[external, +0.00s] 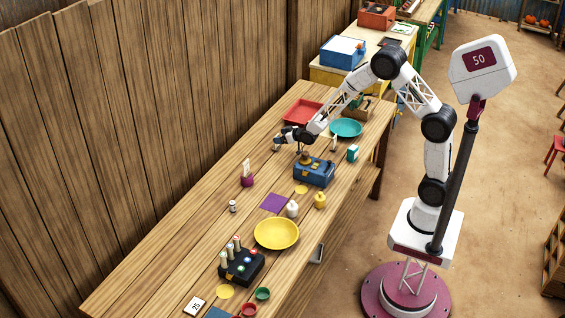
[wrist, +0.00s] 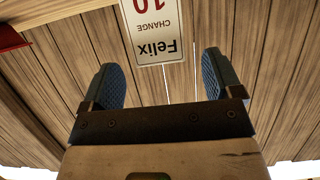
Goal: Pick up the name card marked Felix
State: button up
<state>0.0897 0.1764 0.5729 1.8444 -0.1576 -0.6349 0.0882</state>
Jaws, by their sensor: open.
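The name card marked Felix (wrist: 155,30) shows at the top of the wrist view. My gripper (wrist: 161,80) is open and empty. Its two blue-padded fingers stand apart, one on each side of the card's line, with the card beyond the gap. In the external view my gripper (external: 279,141) is low over the far part of the wooden table; I cannot make out the card there.
The wooden table (external: 152,262) runs along a plank fence. A red tray (external: 303,110), a teal bowl (external: 346,128) and a blue device (external: 314,172) stand near my gripper. A purple holder (external: 247,180) and a yellow bowl (external: 276,233) are closer to the camera.

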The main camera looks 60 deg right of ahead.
jog(key=shift+x, duration=1.5)
jog(key=c, duration=1.2)
jog(key=shift+r, duration=0.1)
jog(key=shift+c, duration=0.2)
jog(key=shift+r, duration=0.5)
jog(key=s+a+f+v, duration=0.1)
jog(key=f+v, duration=0.1)
jog(key=v, duration=1.4)
jog(key=shift+s+a+f, duration=0.1)
jog(key=shift+a+f, duration=0.05)
